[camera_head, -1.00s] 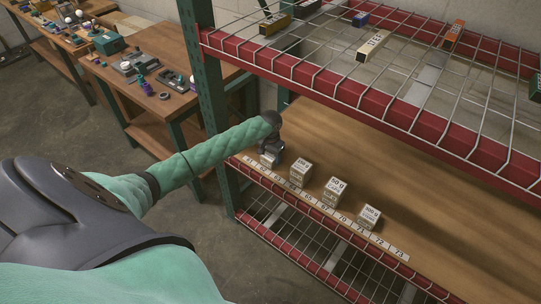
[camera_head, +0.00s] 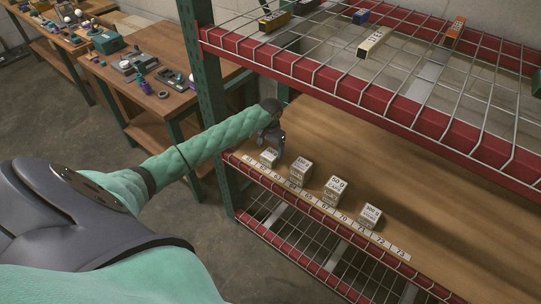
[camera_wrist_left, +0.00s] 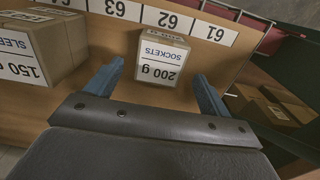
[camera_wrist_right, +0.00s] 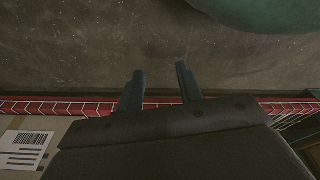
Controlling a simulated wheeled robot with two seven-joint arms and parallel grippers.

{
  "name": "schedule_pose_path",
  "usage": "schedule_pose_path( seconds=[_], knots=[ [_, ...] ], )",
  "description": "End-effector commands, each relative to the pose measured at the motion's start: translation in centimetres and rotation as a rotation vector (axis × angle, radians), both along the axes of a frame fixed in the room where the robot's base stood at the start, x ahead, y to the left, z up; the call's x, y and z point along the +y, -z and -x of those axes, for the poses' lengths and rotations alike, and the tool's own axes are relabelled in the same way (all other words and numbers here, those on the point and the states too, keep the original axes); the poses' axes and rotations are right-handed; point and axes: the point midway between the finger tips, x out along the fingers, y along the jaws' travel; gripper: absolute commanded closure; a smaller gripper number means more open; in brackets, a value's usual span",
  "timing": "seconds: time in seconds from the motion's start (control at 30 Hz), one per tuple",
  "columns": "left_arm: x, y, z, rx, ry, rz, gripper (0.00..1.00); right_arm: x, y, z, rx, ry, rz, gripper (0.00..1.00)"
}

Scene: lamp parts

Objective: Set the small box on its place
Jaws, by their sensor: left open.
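The small box (camera_head: 269,157), a light carton, stands upright on the wooden shelf at the left end of the row, behind the number strip. In the left wrist view the small box (camera_wrist_left: 162,58) reads "200 g SOCKETS" and sits by label 62. My left gripper (camera_head: 274,138) is just behind and above it. The left gripper (camera_wrist_left: 160,72) is open, with its fingers apart on either side of the box's near end and gaps showing. My right gripper (camera_wrist_right: 159,75) is open and empty in its wrist view, over the floor near a red shelf beam.
Several larger cartons stand along the strip; the nearest carton (camera_head: 301,171) is just right of the small box. A green upright post (camera_head: 208,100) is at the left. A wire shelf (camera_head: 400,65) with red beams hangs above. The shelf board (camera_head: 400,180) behind is clear.

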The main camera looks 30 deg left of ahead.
Motion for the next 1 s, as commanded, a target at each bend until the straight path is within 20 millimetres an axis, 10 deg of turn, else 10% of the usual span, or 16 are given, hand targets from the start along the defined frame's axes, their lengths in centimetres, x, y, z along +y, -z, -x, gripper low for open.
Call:
schedule_pose_path(
  seconds=[0.4,1.0],
  knots=[
    [-0.1,-6.5,0.0,-0.001,0.000,0.001,0.18,1.2,-3.0,-1.8,0.023,0.010,-0.009,0.64],
    [0.0,-7.4,0.0,0.001,0.000,0.001,0.18,1.3,-3.6,-2.0,0.026,0.011,-0.009,0.64]
  ],
)
